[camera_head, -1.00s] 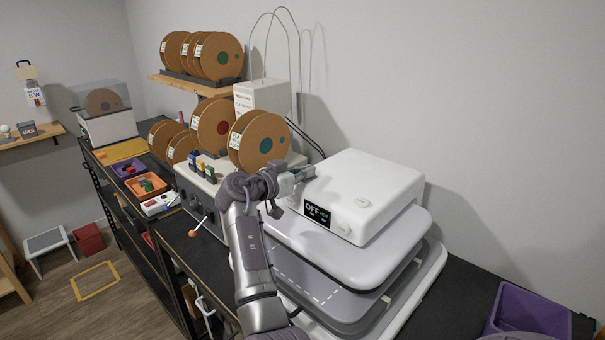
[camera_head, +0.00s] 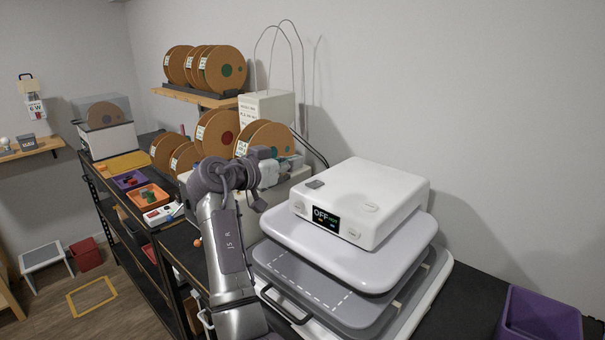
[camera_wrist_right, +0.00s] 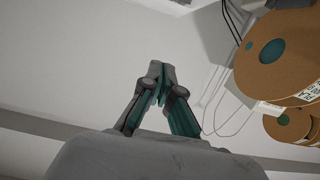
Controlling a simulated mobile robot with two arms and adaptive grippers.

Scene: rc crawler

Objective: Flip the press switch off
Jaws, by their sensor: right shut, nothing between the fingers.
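The white heat press (camera_head: 375,195) stands on the dark bench. Its front display (camera_head: 326,219) reads OFF, with smaller coloured text beside it. A small dark grey switch (camera_head: 316,184) sits on the near left part of the press top, uncovered. My right gripper (camera_head: 292,160) is shut and empty, raised to the left of the press and apart from the switch. Its closed fingers also show in the right wrist view (camera_wrist_right: 158,78), against a pale background. My left gripper is not in view.
Large brown spools (camera_head: 265,140) stand just behind my right gripper, with more on a wooden shelf (camera_head: 195,95). A white box with wire loops (camera_head: 266,107) is behind them. A purple bin (camera_head: 540,315) stands at lower right. Space above the press is clear.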

